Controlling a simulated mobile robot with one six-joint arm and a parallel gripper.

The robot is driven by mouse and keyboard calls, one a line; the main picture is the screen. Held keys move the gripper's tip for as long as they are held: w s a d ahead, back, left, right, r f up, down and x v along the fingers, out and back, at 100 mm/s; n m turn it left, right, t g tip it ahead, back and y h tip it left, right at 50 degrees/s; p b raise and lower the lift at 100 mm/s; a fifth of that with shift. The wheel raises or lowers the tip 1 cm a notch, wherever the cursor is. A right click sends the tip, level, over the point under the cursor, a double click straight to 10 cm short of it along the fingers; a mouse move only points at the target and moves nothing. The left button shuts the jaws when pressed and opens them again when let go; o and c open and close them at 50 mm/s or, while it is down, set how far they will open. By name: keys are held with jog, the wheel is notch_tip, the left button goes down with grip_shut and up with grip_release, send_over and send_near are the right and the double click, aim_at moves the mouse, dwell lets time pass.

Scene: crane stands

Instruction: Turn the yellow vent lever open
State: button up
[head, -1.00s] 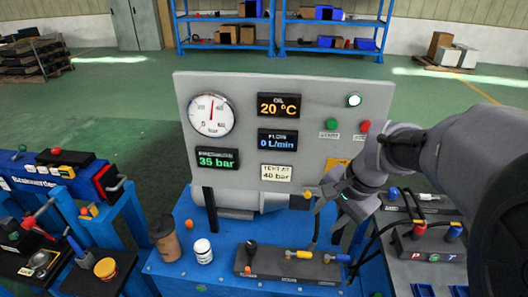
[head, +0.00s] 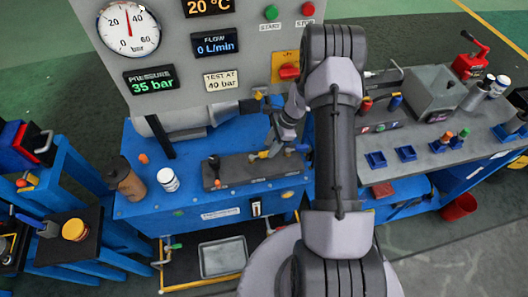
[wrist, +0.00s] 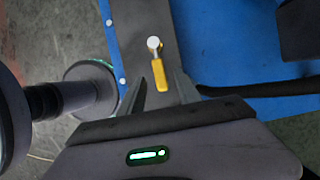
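The yellow vent lever (head: 263,154) sits on the dark valve block (head: 236,171) on the blue bench. In the wrist view the lever (wrist: 159,75) points from its silver pivot (wrist: 154,43) down toward my gripper. My gripper (wrist: 160,82) is open, with one finger on each side of the lever's yellow handle. Gaps show between the handle and both fingers; whether the fingers are down at its height I cannot tell. In the head view my gripper (head: 277,147) is over the right part of the block and partly covers the lever.
A black knob (head: 214,162) stands at the block's left end and a blue lever (head: 302,147) at its right. A brown bottle (head: 125,180) and white jar (head: 168,180) stand left. The gauge panel (head: 190,70) rises behind. A black hose (wrist: 265,88) lies right of my gripper.

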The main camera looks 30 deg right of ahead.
aim_at(263, 153)
jog(key=shift+w+a+f+b, duration=0.2)
jog(key=shift+a+f+b, duration=0.45)
jog(key=shift+a+f, duration=0.4)
jog(key=shift+w+f, duration=0.1)
jog(key=shift+f, duration=0.25)
grip_shut()
dwell(0.4)
